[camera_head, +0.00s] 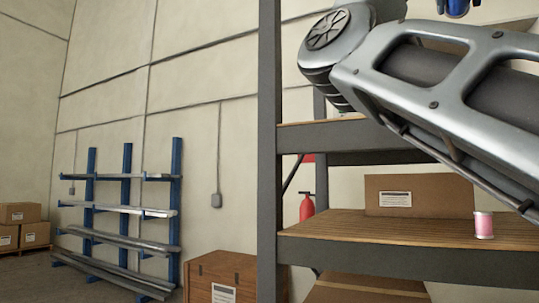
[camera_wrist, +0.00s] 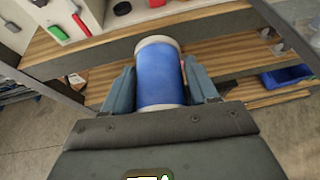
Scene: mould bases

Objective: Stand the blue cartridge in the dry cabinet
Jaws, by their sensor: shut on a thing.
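In the wrist view the blue cartridge (camera_wrist: 160,78), a blue cylinder with pale ends, is between the two fingers of my gripper (camera_wrist: 161,84). No dry cabinet is clear in the head view, where my arm covers the upper right.
A rack shelf (camera_head: 370,228) holds a cardboard box (camera_head: 418,196) and a pink spool (camera_head: 483,225). The rack's dark post (camera_head: 270,150) stands left of my arm. A blue bin (camera_wrist: 287,76) lies at right in the wrist view. A blue rack (camera_head: 126,200) with metal bars stands farther left.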

